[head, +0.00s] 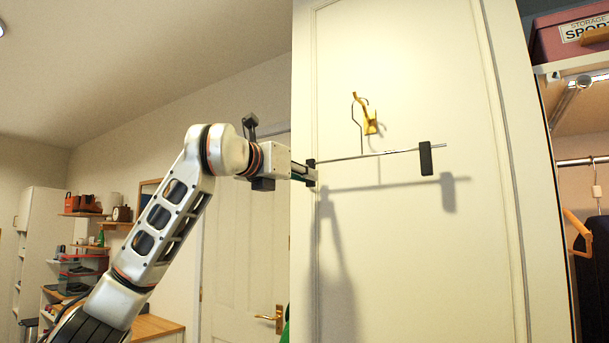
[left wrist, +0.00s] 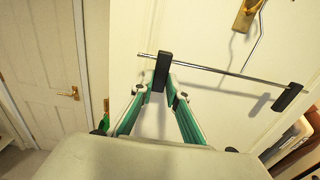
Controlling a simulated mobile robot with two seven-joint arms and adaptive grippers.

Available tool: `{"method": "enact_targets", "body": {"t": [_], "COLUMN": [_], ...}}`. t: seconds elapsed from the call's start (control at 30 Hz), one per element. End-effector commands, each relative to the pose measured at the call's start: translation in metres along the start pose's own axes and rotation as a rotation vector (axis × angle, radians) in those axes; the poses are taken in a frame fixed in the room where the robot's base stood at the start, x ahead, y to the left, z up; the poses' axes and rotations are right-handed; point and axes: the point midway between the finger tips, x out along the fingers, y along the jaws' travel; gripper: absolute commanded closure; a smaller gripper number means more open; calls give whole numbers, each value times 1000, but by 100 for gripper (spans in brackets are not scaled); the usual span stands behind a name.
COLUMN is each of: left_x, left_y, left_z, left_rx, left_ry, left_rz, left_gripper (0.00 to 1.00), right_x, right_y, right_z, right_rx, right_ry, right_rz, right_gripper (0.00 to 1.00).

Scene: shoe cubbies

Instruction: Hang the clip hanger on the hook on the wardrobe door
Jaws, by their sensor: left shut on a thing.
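The clip hanger has a thin metal bar (head: 385,153) with a black clip at each end and a wire hook (head: 352,115) rising from its middle. Its far clip (head: 426,158) hangs free; that clip also shows in the left wrist view (left wrist: 287,97). My left gripper (head: 312,172) is shut on the near clip (left wrist: 161,70). The brass hook (head: 370,122) is on the cream wardrobe door (head: 420,250). The hanger's wire top overlaps the brass hook in the head view; I cannot tell whether it rests on it. In the left wrist view the wire's top is cut off.
A white room door with a brass handle (head: 268,317) stands behind my left arm. Right of the wardrobe door is an open closet with a rail (head: 580,161), an orange hanger (head: 577,230) and a red storage box (head: 560,40). The door face below the hanger is clear.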

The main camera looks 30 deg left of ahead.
Motion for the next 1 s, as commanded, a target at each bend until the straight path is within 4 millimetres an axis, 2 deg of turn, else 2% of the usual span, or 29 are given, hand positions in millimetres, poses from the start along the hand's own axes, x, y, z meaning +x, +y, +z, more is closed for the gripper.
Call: {"method": "enact_targets", "body": {"t": [0.03, 0.1, 0.4, 0.53, 0.67, 1.0], "left_x": [0, 0, 0, -6, -25, -92], "left_y": [0, 0, 0, 0, 1, 1], "left_z": [0, 0, 0, 1, 1, 1], "left_rx": [0, 0, 0, 1, 3, 1], "left_ry": [-1, -1, 0, -1, -4, -3], "left_rz": [0, 0, 0, 0, 2, 2], "left_gripper": [80, 66, 66, 66, 66, 66], "right_x": [0, 0, 0, 0, 0, 0], "right_y": [-1, -1, 2, 3, 2, 2], "right_z": [0, 0, 2, 2, 2, 1], "right_rx": [2, 3, -5, -7, -6, -4], "right_ry": [1, 1, -3, -4, -3, -2], "right_rz": [0, 0, 1, 2, 2, 1], "right_gripper": [60, 60, 60, 60, 60, 60]}}
